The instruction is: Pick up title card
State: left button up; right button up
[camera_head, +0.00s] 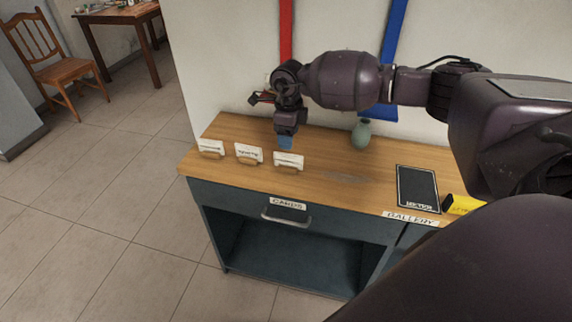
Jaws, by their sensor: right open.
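Three white cards with dark lettering stand in small wooden holders on the wooden counter top: a left card (210,147), a middle card (248,152) and a right card (288,160). The lettering is too small to read surely, so I cannot tell which is the title card. My right gripper (286,138) is open and points down just behind the right card. A small blue patch shows at its lower end; I cannot tell whether this is a fingertip or a separate thing. My left gripper is out of view.
A green vase (361,133) stands at the counter's back. A black panel (417,188) and a yellow block (462,204) lie at the right. A label reading "CARDS" (288,204) marks the drawer. Red and blue strips hang on the wall behind. The counter's middle is clear.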

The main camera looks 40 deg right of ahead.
aim_at(288, 165)
notch_tip(288, 165, down, 11)
jog(key=shift+s+r+b, duration=0.1)
jog(key=shift+r+b, duration=0.1)
jog(key=shift+b, duration=0.25)
jog(key=c, duration=1)
jog(key=shift+r, duration=0.1)
